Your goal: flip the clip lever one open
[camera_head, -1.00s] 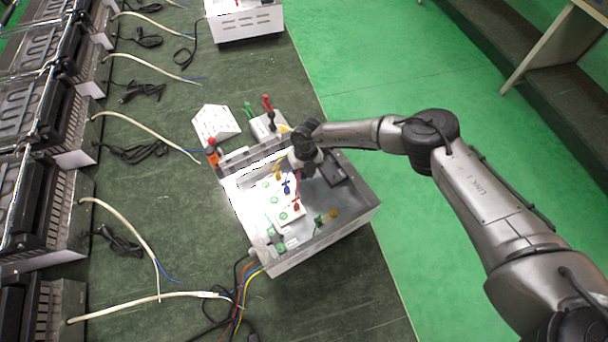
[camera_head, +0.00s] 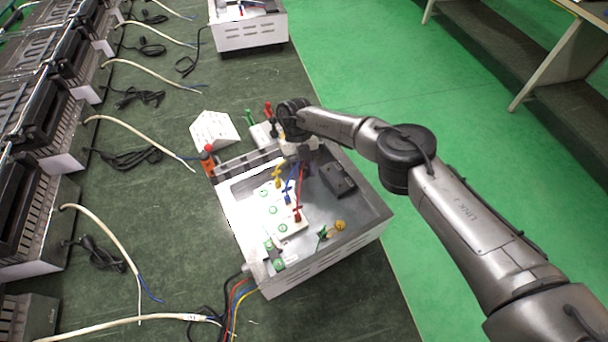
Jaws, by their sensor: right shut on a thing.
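The open metal box (camera_head: 345,245) of the heating element stands on the dark table. White blocks (camera_head: 262,208) with green round marks lie inside it, with yellow, blue and red wire ends (camera_head: 297,215) by them. A white clip block (camera_head: 262,134) stands behind the box with a green lever (camera_head: 250,117), a red lever (camera_head: 268,109) and a black one (camera_head: 273,128) upright. My right gripper (camera_head: 303,160) is over the box's back edge, close to the clip block. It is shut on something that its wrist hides. My left gripper is not in view.
A white wedge (camera_head: 214,130) and an orange clip with a red knob (camera_head: 208,160) stand left of the box's back. Heater units (camera_head: 50,115) and loose cables line the table's left. A second box (camera_head: 250,30) stands farther back.

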